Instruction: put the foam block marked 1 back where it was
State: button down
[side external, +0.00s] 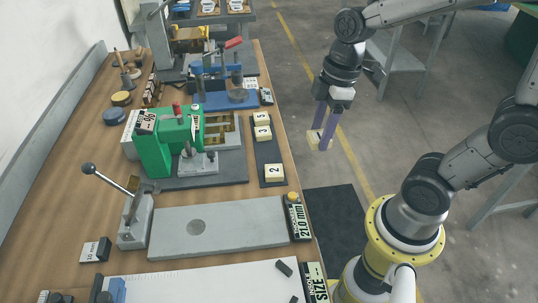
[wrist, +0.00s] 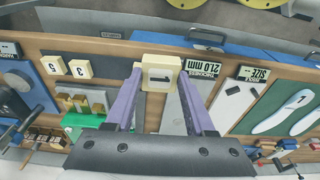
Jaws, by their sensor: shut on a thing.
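In the side external view the block (side external: 317,139) is in the air, right of the bench edge and over the floor. My gripper (side external: 323,132) is shut on it with two purple fingers. A dark strip (side external: 269,153) on the bench carries a block marked 2 (side external: 273,172) at its near end and two more blocks (side external: 262,125) at its far end. Bare strip shows between them.
A green press (side external: 160,148) stands left of the strip. A blue clamp fixture (side external: 215,100) is beyond. The air between my gripper and the strip looks clear.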

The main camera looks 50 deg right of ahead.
jog(key=shift+w+d, duration=0.1)
jog(key=shift+d, duration=0.2)
jog(key=shift+w+d+f, duration=0.1)
jog(key=shift+w+f, duration=0.05)
jog(key=shift+w, duration=0.15)
jog(key=w+f, duration=0.4)
jog(key=w, duration=0.5)
send_over(268, 156)
jog(key=s, duration=0.1)
jog(key=f, duration=0.4)
jog(key=shift+d+f, duration=0.25)
jog(key=shift+f, duration=0.1)
jog(key=shift+w+f, duration=0.35)
jog(key=shift+f, duration=1.6)
jog(key=shift+f, duration=0.2)
jog(key=shift+c, duration=1.3)
grip_release()
